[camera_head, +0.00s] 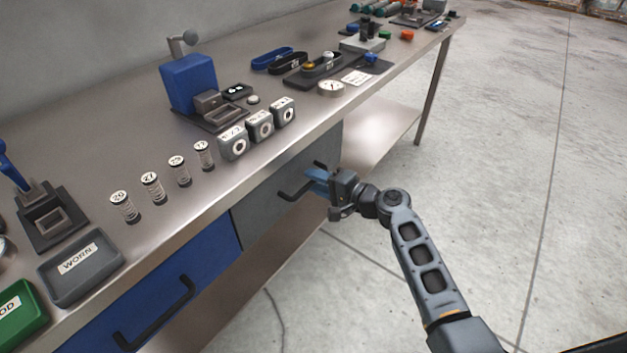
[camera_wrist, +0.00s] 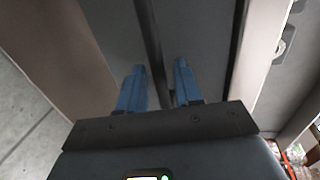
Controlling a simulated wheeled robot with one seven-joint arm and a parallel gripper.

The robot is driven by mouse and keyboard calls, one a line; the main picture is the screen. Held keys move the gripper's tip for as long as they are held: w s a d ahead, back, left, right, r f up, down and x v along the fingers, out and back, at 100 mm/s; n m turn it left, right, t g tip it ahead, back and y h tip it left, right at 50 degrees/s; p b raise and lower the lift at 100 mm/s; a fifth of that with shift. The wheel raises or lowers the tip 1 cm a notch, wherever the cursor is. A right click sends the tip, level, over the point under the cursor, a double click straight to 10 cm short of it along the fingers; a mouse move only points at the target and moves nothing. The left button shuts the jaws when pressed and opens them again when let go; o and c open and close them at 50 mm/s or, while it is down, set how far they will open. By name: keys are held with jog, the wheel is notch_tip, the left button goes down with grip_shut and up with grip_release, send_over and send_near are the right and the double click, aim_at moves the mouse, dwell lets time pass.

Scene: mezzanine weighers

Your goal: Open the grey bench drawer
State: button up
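The grey bench drawer (camera_head: 262,212) is the right one of two drawers under the steel bench, and its front looks flush, so it appears shut. Its black bar handle (camera_head: 288,192) sticks out from the front. My gripper (camera_head: 316,180) is at the right end of this handle, its blue fingers pointing at the drawer. In the wrist view, the handle (camera_wrist: 149,40) runs between the two blue fingers of my gripper (camera_wrist: 158,85). The fingers are apart, with a visible gap beside the bar. The grey drawer front (camera_wrist: 195,35) fills the background there.
A blue drawer (camera_head: 165,295) with its own black handle sits to the left. The bench top (camera_head: 300,125) holds weights, springs, trays and small instruments. A lower shelf (camera_head: 385,130) and a bench leg (camera_head: 432,95) stand to the right. The concrete floor (camera_head: 530,170) is clear.

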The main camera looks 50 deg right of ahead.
jog(key=shift+w+f, duration=0.1)
jog(key=shift+w, duration=0.45)
grip_shut()
